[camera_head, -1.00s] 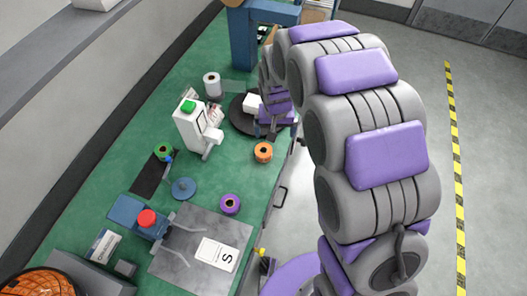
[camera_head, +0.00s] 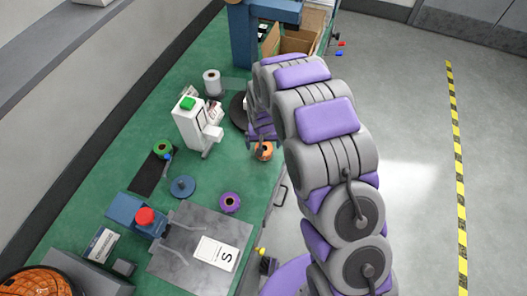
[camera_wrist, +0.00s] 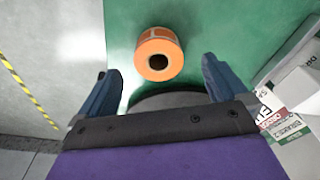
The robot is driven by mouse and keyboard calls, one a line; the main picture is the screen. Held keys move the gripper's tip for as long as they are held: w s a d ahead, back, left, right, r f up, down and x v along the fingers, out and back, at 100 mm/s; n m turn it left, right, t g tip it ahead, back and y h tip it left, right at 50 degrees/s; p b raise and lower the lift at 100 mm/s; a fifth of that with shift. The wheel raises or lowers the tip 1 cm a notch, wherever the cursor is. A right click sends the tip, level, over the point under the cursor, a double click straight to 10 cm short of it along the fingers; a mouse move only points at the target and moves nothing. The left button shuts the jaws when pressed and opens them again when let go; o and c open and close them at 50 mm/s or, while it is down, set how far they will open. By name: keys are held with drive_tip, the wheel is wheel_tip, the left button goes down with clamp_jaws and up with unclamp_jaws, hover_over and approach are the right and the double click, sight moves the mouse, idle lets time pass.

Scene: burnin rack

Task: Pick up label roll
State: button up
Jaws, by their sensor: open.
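An orange label roll (camera_head: 264,155) stands near the right edge of the green bench in the head view, partly covered by my gripper. In the wrist view, the orange roll (camera_wrist: 147,50) shows its face and dark core hole at top centre. My gripper (camera_wrist: 162,80) is open, with one blue-grey finger to each side of the roll's line. The roll lies beyond the fingers, roughly centred between them, and nothing is held. In the head view the fingers are small and hard to make out beside the roll.
A dark round plate (camera_head: 237,108) is partly behind my arm.

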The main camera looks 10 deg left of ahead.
drive_tip(key=f, duration=0.3)
drive_tip(key=w+f+b, duration=0.1)
drive_tip(key=f, duration=0.2)
drive_tip(key=shift+w+f, duration=0.15)
drive_tip(key=shift+w, duration=0.05)
drive_tip(key=c, duration=1.1)
